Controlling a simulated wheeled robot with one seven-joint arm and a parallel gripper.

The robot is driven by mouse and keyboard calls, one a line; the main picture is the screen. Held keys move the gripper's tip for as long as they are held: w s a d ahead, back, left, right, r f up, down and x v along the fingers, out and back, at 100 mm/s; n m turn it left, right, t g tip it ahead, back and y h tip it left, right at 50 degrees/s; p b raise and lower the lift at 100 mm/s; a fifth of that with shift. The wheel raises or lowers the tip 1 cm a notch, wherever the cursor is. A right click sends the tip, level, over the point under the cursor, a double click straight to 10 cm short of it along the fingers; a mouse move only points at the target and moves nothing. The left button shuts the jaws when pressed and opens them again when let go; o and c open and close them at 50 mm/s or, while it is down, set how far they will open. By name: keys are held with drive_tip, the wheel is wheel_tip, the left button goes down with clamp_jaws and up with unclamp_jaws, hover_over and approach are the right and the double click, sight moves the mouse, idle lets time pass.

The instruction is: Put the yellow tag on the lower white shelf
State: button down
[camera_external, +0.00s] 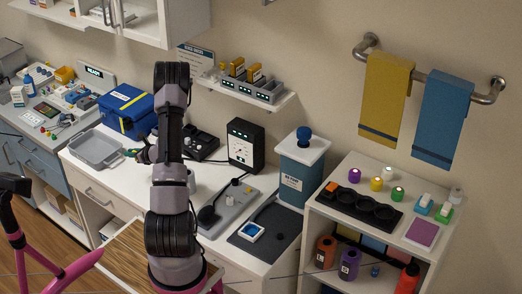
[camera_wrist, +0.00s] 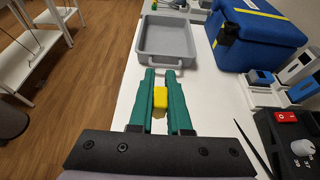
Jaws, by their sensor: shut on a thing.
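The yellow tag (camera_wrist: 160,98) is a small yellow block between the green fingers of my gripper (camera_wrist: 160,82), which is shut on it. In the external view my gripper (camera_external: 138,152) is above the white counter, beside the grey tray; the tag cannot be made out there. A white wall shelf (camera_external: 284,104) is fixed above the counter, right of my arm, and carries a grey rack with yellow-orange items. My gripper is to the left of this shelf and lower than it.
The grey tray (camera_wrist: 143,47) lies just ahead of my fingers, with a blue case (camera_wrist: 262,32) to the right. A black gauge box (camera_external: 244,144) stands below the wall shelf. Yellow and blue towels hang from a rail (camera_external: 430,72) at the right.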

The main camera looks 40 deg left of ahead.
sight(137, 182)
wheel_tip(137, 182, down, 12)
drive_tip(key=shift+f, duration=0.1)
idle(0.5)
drive_tip(key=shift+f, duration=0.15)
drive_tip(key=c, duration=0.9)
unclamp_jaws()
drive_tip(key=shift+o, duration=0.2)
drive_tip(key=shift+d+r, duration=0.1)
drive_tip(key=shift+r, duration=0.15)
drive_tip(key=v, duration=1.1)
drive_tip(key=shift+d+r, duration=0.1)
drive_tip(key=shift+d, duration=0.3)
